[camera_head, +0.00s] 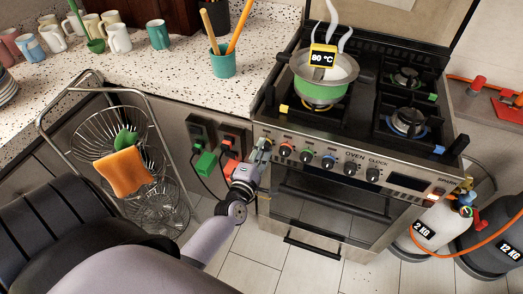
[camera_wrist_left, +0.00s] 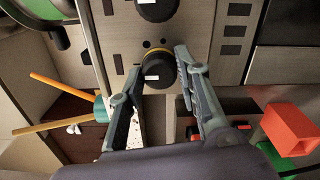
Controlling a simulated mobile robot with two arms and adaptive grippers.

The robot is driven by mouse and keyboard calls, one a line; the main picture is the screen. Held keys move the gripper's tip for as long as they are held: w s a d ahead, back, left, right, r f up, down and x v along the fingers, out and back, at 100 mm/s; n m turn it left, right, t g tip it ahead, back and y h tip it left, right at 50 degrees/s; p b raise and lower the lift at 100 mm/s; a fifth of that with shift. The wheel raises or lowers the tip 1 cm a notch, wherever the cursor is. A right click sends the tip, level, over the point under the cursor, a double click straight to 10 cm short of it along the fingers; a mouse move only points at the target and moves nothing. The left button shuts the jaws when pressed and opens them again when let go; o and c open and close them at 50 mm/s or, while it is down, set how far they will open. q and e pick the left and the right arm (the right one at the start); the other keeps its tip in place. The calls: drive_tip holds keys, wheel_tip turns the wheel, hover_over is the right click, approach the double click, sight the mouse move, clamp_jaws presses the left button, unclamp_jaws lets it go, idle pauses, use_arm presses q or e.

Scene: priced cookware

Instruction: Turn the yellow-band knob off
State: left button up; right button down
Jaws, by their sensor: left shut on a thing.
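My left gripper (camera_head: 263,150) is at the leftmost knob on the oven's front panel, and its fingers hide most of that knob in the head view. In the left wrist view the gripper (camera_wrist_left: 160,66) has one finger on each side of a black knob (camera_wrist_left: 158,70) with a white mark, shut on it. A steaming pot (camera_head: 318,92) with a green band stands on the left burner under a yellow-framed "80 °C" sign (camera_head: 323,56). My right gripper is out of view.
More knobs, including a red-banded one (camera_head: 285,150) and a blue-banded one (camera_head: 328,162), line the panel to the right. A wire rack (camera_head: 110,130) with an orange cloth (camera_head: 124,172) stands left. Gas cylinders (camera_head: 430,225) stand at the right.

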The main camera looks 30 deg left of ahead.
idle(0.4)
use_arm(q)
drive_tip(key=o, duration=1.1)
drive_tip(key=shift+o, duration=0.2)
drive_tip(key=v, duration=1.2)
